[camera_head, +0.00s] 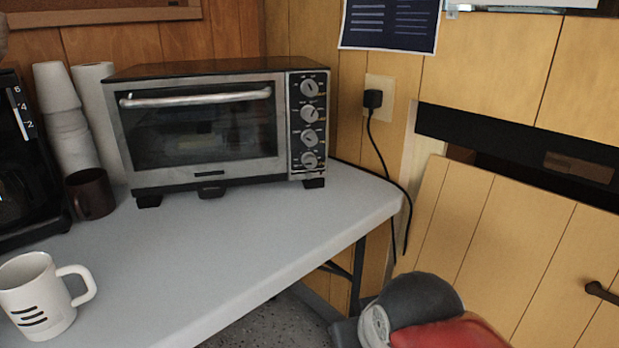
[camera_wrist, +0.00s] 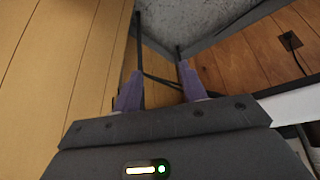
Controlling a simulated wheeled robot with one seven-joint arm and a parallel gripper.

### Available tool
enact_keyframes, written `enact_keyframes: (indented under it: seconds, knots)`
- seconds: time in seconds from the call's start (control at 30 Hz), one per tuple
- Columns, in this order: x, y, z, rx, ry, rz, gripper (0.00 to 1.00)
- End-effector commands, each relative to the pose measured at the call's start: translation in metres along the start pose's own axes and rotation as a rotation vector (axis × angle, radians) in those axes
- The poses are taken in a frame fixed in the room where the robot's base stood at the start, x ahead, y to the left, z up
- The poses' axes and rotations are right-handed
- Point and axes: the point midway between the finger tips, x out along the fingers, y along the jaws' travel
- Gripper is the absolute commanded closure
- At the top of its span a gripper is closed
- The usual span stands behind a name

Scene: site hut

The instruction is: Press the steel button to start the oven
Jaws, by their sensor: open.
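The toaster oven (camera_head: 204,122) stands on the white table at the back, with its glass door shut. Its control panel (camera_head: 308,124) is on the right of its front, with several round silver-grey knobs in a column. I cannot tell a steel button apart from these knobs at this size. My gripper (camera_wrist: 158,72) shows in the wrist view, with its two purple fingers apart and nothing between them. It points toward wood panelling and what looks like the table's underside. The oven does not show in the wrist view. In the head view the gripper itself is out of frame.
The white table (camera_head: 235,235) is clear in front of the oven. A white mug (camera_head: 38,296), a dark mug (camera_head: 90,193), stacked cups (camera_head: 70,135) and a black coffee maker (camera_head: 20,165) stand left. A plug (camera_head: 373,98) and hanging cord are right of the oven.

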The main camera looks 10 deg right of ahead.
Motion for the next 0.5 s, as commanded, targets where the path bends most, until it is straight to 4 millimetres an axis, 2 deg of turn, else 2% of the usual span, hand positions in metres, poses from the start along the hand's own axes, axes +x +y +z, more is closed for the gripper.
enact_keyframes:
  seconds: [0.03,0.3,0.5]
  knots:
    - [0.0000,0.0000,0.0000,0.000,0.000,0.000,0.65]
    - [0.0001,0.0000,0.0000,0.000,0.000,0.000,1.00]
    - [0.0000,0.0000,0.0000,0.000,0.000,0.000,1.00]
